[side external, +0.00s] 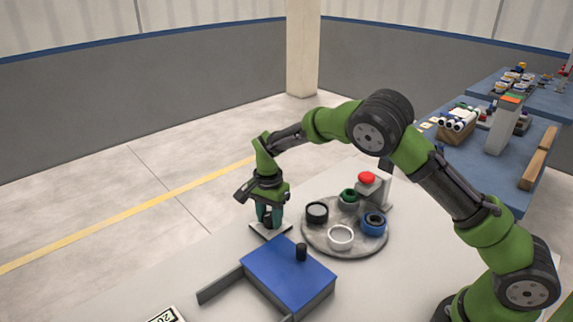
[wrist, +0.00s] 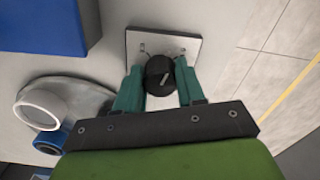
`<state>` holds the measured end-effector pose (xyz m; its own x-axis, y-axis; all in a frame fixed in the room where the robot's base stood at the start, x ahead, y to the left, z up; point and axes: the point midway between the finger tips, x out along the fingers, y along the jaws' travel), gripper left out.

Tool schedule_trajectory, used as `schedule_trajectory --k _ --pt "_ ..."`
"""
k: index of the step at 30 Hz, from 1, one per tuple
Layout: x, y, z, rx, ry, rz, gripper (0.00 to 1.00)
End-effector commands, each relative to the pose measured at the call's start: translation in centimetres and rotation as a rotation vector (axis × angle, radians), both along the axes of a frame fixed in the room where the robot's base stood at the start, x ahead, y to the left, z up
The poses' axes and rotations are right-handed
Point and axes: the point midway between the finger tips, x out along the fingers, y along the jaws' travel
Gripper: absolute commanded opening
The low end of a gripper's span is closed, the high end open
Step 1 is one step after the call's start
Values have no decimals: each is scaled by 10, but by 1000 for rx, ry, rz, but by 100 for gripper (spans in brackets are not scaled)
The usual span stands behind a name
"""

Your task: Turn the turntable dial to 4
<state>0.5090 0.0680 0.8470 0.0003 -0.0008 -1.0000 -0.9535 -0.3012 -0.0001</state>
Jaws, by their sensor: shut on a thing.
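The dial is a round black knob (wrist: 159,73) with a light pointer mark, on a pale square plate (wrist: 199,48). In the wrist view the plate shows a few small markings, too small to read. My gripper (wrist: 160,78) has its teal fingers on both sides of the knob and is shut on it. In the side view my gripper (side external: 269,217) points down over the pale plate (side external: 284,229), and the knob is mostly hidden between the fingers. The round grey turntable (side external: 318,244) stands to the right of the plate.
Black (side external: 317,212), green (side external: 349,198), blue (side external: 374,223) and white (side external: 340,237) pipe pieces stand on the turntable. A red button (side external: 367,178) is behind it. A blue box (side external: 290,278) with a black knob on top stands in front.

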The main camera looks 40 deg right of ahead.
Motion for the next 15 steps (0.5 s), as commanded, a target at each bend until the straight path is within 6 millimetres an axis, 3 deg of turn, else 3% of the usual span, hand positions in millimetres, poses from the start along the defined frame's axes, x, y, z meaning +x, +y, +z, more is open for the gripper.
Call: schedule_trajectory --k 15 --pt "1 3 0 3 3 -400 8"
